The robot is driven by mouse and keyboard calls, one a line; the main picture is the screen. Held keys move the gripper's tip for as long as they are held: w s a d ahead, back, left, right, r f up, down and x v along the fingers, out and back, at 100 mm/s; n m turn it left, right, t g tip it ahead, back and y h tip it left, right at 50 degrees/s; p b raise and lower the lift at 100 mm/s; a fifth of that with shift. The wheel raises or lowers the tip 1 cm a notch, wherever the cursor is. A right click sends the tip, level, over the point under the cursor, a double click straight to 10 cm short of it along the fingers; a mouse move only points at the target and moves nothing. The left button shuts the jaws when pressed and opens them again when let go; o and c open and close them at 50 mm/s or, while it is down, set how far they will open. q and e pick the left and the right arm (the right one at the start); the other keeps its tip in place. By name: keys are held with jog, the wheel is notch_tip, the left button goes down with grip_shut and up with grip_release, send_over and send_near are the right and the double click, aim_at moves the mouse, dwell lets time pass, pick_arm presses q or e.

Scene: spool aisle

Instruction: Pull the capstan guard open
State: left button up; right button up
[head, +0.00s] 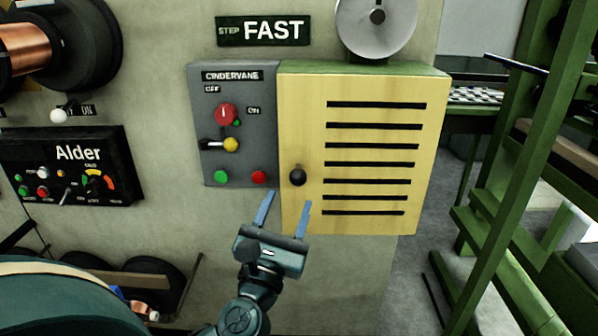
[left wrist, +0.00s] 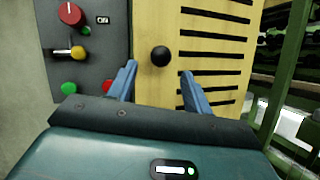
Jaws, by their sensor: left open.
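The capstan guard (head: 370,175) is a yellow panel with several black slots, and it looks closed on its green housing (head: 365,68). A round black knob (head: 297,176) sits near its left edge. My left gripper (head: 287,200) is open and empty, with its blue fingers pointing up just below the knob. In the left wrist view the knob (left wrist: 160,57) shows above and between the two fingertips (left wrist: 158,68), apart from both. The guard (left wrist: 215,40) fills the right of that view. My right gripper is not in view.
A grey Cindervane control box (head: 220,130) with a red knob, yellow-tipped lever and buttons adjoins the guard's left side. The black Alder panel (head: 70,170) is further left. A green metal frame (head: 500,220) stands at the right. A metal disc (head: 377,20) sits above the guard.

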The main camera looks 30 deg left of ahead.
aim_at(298, 178)
pick_arm(q)
jog(key=p+x, duration=0.1)
jog(key=x, duration=0.6)
jog(key=shift+w, duration=0.1)
jog(key=shift+c, duration=0.4)
grip_shut()
